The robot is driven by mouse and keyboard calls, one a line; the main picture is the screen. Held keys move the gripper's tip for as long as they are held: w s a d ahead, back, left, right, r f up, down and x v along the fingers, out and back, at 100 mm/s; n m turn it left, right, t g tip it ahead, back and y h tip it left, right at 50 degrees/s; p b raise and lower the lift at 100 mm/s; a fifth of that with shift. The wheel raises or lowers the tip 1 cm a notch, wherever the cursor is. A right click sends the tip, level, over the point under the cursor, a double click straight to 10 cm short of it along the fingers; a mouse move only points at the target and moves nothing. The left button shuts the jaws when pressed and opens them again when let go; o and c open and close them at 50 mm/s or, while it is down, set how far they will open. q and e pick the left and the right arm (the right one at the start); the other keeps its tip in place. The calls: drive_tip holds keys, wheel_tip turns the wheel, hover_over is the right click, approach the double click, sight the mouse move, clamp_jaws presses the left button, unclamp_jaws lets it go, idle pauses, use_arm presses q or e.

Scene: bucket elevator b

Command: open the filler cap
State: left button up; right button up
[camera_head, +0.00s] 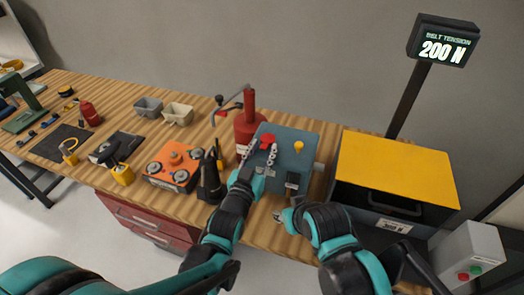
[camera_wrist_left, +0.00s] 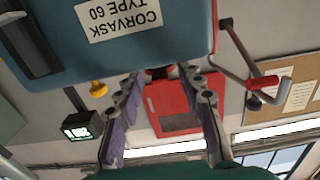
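A blue-grey gearbox (camera_head: 288,160) stands on the bench. Its underside-up face with the "CORVASK TYPE 60" label shows in the left wrist view (camera_wrist_left: 150,50). A red cap (camera_head: 268,142), likely the filler cap, sits on its top left; a smaller yellow knob (camera_head: 298,146) is to its right. The knob also shows in the left wrist view (camera_wrist_left: 98,88). My left gripper (camera_head: 262,154) is open at the red cap, fingers apart; I cannot tell whether they touch it. My right gripper (camera_head: 282,215) is low in front of the gearbox, its finger state unclear.
A red can (camera_head: 246,127) with a crank stands close left of the gearbox. A yellow-topped bin (camera_head: 396,170) is to the right. Grey trays (camera_head: 148,107) stand at the back left.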

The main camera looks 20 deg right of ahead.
use_arm(q)
drive_tip(key=shift+c, duration=0.3)
clamp_jaws()
drive_tip(key=shift+r, duration=0.1)
